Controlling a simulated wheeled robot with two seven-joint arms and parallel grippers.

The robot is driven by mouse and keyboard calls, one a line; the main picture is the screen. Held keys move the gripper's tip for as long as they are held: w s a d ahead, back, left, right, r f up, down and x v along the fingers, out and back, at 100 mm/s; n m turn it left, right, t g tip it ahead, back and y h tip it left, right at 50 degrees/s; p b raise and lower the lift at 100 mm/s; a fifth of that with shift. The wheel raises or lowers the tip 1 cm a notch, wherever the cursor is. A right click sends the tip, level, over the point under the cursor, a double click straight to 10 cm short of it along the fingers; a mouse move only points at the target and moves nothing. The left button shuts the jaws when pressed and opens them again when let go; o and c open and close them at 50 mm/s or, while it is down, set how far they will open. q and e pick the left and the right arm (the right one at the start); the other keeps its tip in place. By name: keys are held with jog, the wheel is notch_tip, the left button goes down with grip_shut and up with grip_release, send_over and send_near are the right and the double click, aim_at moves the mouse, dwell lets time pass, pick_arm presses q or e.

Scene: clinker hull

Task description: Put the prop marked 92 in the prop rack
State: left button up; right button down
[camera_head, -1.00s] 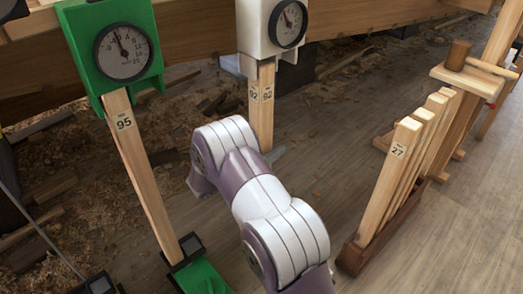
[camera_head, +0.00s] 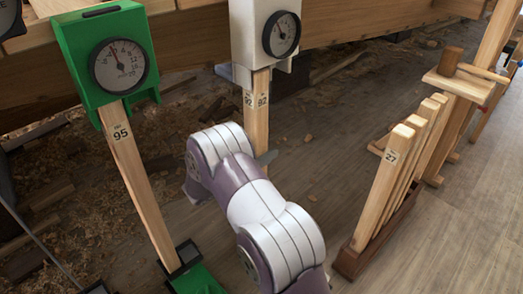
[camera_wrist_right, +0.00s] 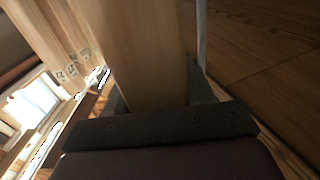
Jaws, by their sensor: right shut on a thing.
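The prop marked 92 (camera_head: 257,122) is a pale wooden post standing upright under a white gauge box (camera_head: 247,38). Number labels show on two of its faces near the top. My right gripper (camera_head: 266,158) is at its lower visible part, mostly hidden behind my own right arm. In the right wrist view, pale wood (camera_wrist_right: 150,50) rises from between the dark fingers, and the gripper is shut on it. The prop's foot is hidden. The prop rack (camera_head: 350,262) is a dark wooden tray on the floor at right, holding several leaning props, the front one marked 27 (camera_head: 385,185). My left gripper is out of view.
A green gauge box (camera_head: 120,65) tops a leaning prop marked 95 (camera_head: 140,180) at left, with a green foot (camera_head: 198,280). A wooden stand with a mallet (camera_head: 450,62) is behind the rack. Bare plank floor (camera_head: 455,210) lies right of the rack.

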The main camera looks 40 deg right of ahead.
jog(key=shift+s+r, duration=0.1)
jog(key=shift+r, duration=0.05)
jog(key=s+p, duration=0.4)
jog(key=s, duration=0.3)
jog(key=shift+s+d, duration=0.35)
jog(key=shift+s, duration=0.05)
dwell(0.6)
